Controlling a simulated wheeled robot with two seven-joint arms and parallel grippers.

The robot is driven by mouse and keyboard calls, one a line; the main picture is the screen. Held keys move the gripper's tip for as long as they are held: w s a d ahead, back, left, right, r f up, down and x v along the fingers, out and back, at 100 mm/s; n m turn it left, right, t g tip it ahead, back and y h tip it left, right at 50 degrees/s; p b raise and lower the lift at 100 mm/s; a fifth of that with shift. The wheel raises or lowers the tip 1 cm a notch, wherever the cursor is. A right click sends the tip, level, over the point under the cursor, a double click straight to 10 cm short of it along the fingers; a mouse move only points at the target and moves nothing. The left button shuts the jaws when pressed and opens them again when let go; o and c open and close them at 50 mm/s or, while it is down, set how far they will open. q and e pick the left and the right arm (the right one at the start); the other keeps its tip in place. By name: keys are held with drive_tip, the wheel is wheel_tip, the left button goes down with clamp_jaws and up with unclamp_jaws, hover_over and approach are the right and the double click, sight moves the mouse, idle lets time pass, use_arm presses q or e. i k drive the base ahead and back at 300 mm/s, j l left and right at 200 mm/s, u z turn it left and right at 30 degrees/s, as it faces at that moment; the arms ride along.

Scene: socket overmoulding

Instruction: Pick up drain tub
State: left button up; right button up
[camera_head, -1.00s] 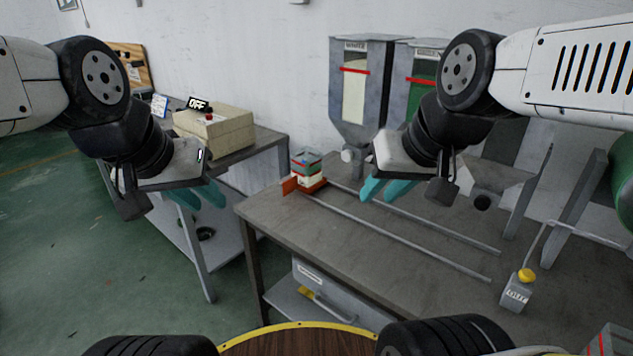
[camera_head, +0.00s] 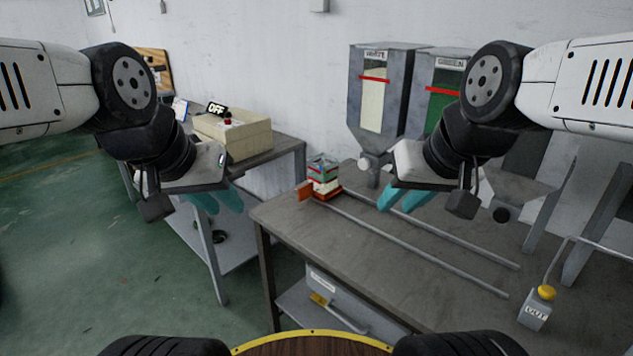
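A grey box-like container (camera_head: 350,318) with a pale label and a yellow part sits on the lower shelf under the workbench. It may be the drain tub, but its label is too small to read and the bench top hides part of it. My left gripper (camera_head: 216,200) hangs in the air left of the workbench, its two teal fingers apart and empty. My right gripper (camera_head: 405,198) hangs above the workbench, its teal fingers apart and empty. Neither gripper touches the container.
The workbench (camera_head: 400,275) carries two long rails and a small clear box (camera_head: 323,172) on an orange base. White and green hoppers (camera_head: 380,95) stand behind. A yellow-button OUT box (camera_head: 537,307) is at right. A side table (camera_head: 265,152) holds a beige OFF box (camera_head: 235,135).

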sight(322, 168)
drive_tip(key=i+j+z, duration=0.15)
drive_tip(key=i+j, duration=0.35)
drive_tip(key=i+j+z, duration=0.2)
drive_tip(key=i+j, duration=0.3)
drive_tip(key=j, duration=0.15)
